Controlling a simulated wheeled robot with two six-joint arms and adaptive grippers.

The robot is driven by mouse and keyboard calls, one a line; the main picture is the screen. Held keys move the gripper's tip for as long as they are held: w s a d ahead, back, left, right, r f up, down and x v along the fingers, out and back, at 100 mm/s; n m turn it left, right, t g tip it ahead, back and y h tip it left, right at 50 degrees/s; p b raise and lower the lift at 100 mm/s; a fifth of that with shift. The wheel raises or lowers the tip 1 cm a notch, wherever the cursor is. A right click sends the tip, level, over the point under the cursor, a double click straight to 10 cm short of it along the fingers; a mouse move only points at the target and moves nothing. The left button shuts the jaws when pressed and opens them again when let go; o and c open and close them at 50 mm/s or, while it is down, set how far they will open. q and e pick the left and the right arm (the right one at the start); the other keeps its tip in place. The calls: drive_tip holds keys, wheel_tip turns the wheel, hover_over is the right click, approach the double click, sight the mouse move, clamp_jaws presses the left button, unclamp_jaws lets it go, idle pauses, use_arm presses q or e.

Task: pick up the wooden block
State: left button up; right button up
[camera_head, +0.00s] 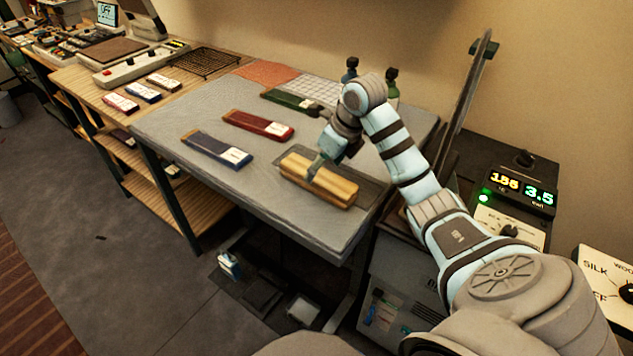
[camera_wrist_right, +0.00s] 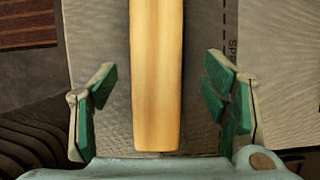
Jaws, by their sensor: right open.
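The wooden block (camera_head: 322,182) is a long, light yellow-brown bar lying near the front right of the grey table. My right gripper (camera_head: 318,167) is over the block in the head view and partly covers it. In the right wrist view the block (camera_wrist_right: 156,75) runs lengthwise up the picture. My right gripper (camera_wrist_right: 160,105) is open there, with one green-padded finger on each side of the block and a gap on both sides. Whether the fingertips reach down beside the block cannot be told. My left gripper is not in view.
Dark bottles (camera_head: 391,84) stand at the back. A control unit with lit digits (camera_head: 520,190) stands to the right. The table's left front is clear.

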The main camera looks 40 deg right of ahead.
sight(318, 174)
drive_tip(key=x, duration=0.3)
drive_tip(key=shift+a+f, duration=0.2)
drive_tip(key=shift+f, duration=0.15)
drive_tip(key=c, duration=1.6)
drive_tip(key=shift+o, duration=0.2)
drive_tip(key=shift+r, duration=0.1)
